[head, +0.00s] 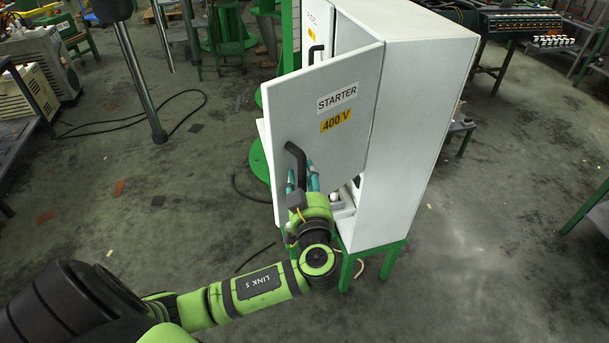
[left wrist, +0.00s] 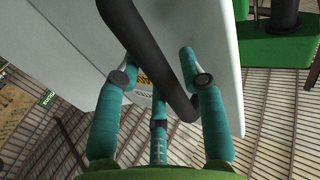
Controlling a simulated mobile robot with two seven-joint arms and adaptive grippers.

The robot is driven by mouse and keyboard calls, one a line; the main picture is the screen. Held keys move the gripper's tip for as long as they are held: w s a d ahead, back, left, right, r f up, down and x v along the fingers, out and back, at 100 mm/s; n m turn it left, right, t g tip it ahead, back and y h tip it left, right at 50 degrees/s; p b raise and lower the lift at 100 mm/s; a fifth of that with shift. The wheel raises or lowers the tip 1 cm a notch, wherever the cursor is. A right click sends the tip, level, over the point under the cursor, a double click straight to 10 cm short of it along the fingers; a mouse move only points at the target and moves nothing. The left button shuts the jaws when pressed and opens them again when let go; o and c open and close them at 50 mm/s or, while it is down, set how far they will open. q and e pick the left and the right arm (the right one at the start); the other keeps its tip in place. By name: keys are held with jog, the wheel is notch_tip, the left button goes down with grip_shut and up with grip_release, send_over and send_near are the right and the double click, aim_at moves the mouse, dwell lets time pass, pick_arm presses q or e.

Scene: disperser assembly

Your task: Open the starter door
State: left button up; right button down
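The starter door (head: 355,92) is a white cabinet door with a STARTER label and a yellow 400 V label. It stands ajar, swung away from the white cabinet on its free left side. Its black bar handle (head: 297,158) is low on the door's left part. My left gripper (head: 302,178) is at the lower end of the handle. In the left wrist view the handle (left wrist: 150,52) runs slantwise between the teal fingers, with a gap beside the right finger. The fingers are spread around it. Whether any finger touches it is unclear. My right gripper is not in view.
The cabinet (head: 420,125) stands on a green frame (head: 375,262). Another door with a dark handle (head: 316,53) shows behind the starter door. The floor to the left is mostly clear, with a black cable (head: 185,118) lying on it.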

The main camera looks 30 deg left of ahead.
aim_at(282, 173)
pick_arm(q)
grip_shut()
jog(key=a+b, duration=0.1)
jog(key=b, duration=0.1)
jog(key=a+f+h+b, duration=0.1)
jog(key=b, duration=0.1)
jog(key=shift+w+a+m+t, duration=0.1)
jog(key=shift+a+m+t, duration=0.1)
jog(key=shift+m+t, duration=0.2)
jog(key=shift+m+t+h, duration=0.3)
jog(key=shift+h, duration=0.1)
jog(key=a, duration=0.1)
jog(key=a+b, duration=0.1)
jog(key=a, duration=0.1)
jog(key=w+a+r+b, duration=0.1)
jog(key=shift+a, duration=0.15)
jog(key=shift+w+a, duration=0.15)
grip_release()
